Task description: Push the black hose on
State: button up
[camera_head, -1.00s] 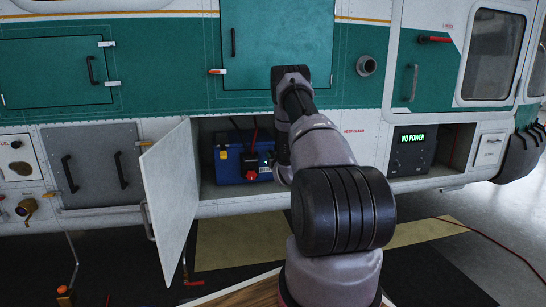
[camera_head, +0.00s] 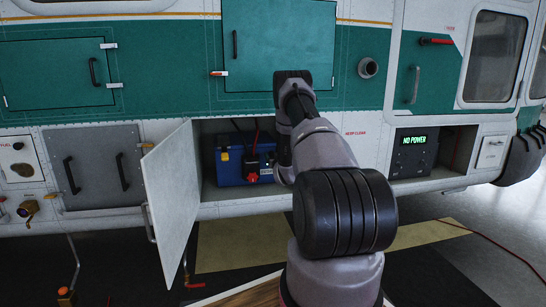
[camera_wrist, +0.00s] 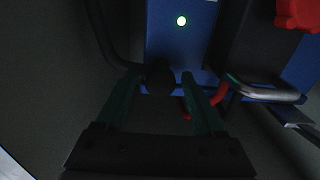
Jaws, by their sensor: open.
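The blue box (camera_head: 230,172) sits in the open bay, and its blue face (camera_wrist: 200,45) with a lit green-white light fills the top of the wrist view. A black hose (camera_head: 238,138) rises behind the box in the head view. In the wrist view a dark hose (camera_wrist: 100,38) curves down at the upper left toward a rounded black end. My gripper (camera_wrist: 160,77) is open, its two green fingers on either side of that black end, with gaps visible. Whether the end is seated on anything is too dark to tell. In the head view my arm hides the gripper.
An open white door (camera_head: 172,190) stands left of the bay. A red knob (camera_wrist: 298,14) and a metal handle (camera_wrist: 262,90) lie right of the fingers. A panel reading NO POWER (camera_head: 411,150) is at the right.

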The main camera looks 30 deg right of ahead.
jog(key=v, duration=1)
jog(key=shift+s, duration=0.1)
jog(key=shift+r, duration=0.1)
notch_tip(320, 180, up, 10)
jog(key=w+a+m+g, duration=0.1)
jog(key=w+a, duration=0.1)
jog(key=s+a+r+g+y, duration=0.1)
jog(key=s+a+r, duration=0.25)
jog(key=r, duration=0.25)
jog(key=s+a+r+g, duration=0.2)
jog(key=a+r, duration=0.2)
jog(key=r, duration=0.2)
jog(key=s+a+r+g+y, duration=0.1)
jog(key=s+a+r, duration=0.2)
jog(key=a+r, duration=0.15)
jog(key=s+a+r+g+y, duration=0.1)
jog(key=s+a, duration=0.4)
jog(key=s, duration=0.6)
jog(key=s+a+r+g+y, duration=0.2)
jog(key=s+a, duration=0.4)
jog(key=s, duration=0.6)
jog(key=s+a+r+g+y, duration=0.2)
jog(key=s+a, duration=0.3)
jog(key=s, duration=0.7)
jog(key=shift+a+r, duration=0.3)
jog(key=shift+r, duration=0.6)
